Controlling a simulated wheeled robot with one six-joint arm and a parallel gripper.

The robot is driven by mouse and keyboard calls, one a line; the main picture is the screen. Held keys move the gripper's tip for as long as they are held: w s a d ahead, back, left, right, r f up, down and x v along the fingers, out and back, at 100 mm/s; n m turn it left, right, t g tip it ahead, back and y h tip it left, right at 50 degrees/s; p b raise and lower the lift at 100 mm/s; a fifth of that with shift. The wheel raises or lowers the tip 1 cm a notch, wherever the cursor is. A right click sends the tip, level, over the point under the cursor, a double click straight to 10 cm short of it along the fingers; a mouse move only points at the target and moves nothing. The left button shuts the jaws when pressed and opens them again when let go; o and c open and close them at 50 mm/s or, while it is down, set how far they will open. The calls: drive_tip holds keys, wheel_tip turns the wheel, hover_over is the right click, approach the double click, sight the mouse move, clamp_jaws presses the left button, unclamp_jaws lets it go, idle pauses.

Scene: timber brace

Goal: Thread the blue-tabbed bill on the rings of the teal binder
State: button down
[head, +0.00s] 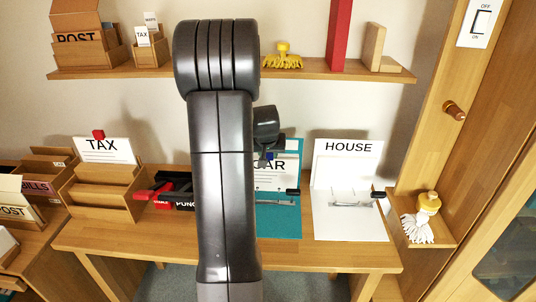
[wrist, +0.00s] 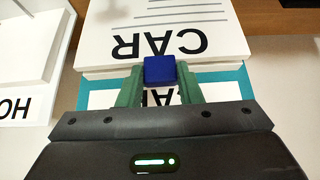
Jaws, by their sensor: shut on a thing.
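My gripper (wrist: 160,75) has green fingers shut on the blue tab (wrist: 161,70) of a white bill marked CAR (wrist: 215,42). In the head view, the gripper (head: 268,150) and bill (head: 284,178) are partly hidden by my arm. The bill is in front of the upright cover of the teal binder (head: 290,222). The binder's metal ring bar (head: 283,203) crosses its lower part, with a black lever (head: 293,192) at the right. Whether the bill touches the rings cannot be told.
The white HOUSE binder (head: 350,222) stands open to the right. A black and red punch (head: 172,195) lies left of my arm, beside the TAX box (head: 105,190). A small ledge (head: 425,228) with a yellow-topped brush is at the right. A shelf (head: 330,72) runs above.

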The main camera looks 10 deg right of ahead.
drive_tip(key=shift+w+d, duration=0.1)
drive_tip(key=shift+w, duration=0.2)
drive_tip(key=shift+c, duration=2.3)
unclamp_jaws()
drive_tip(key=shift+r, duration=0.1)
wheel_tip(320, 180, up, 8)
drive_tip(key=p, duration=0.5)
drive_tip(key=shift+f, duration=0.2)
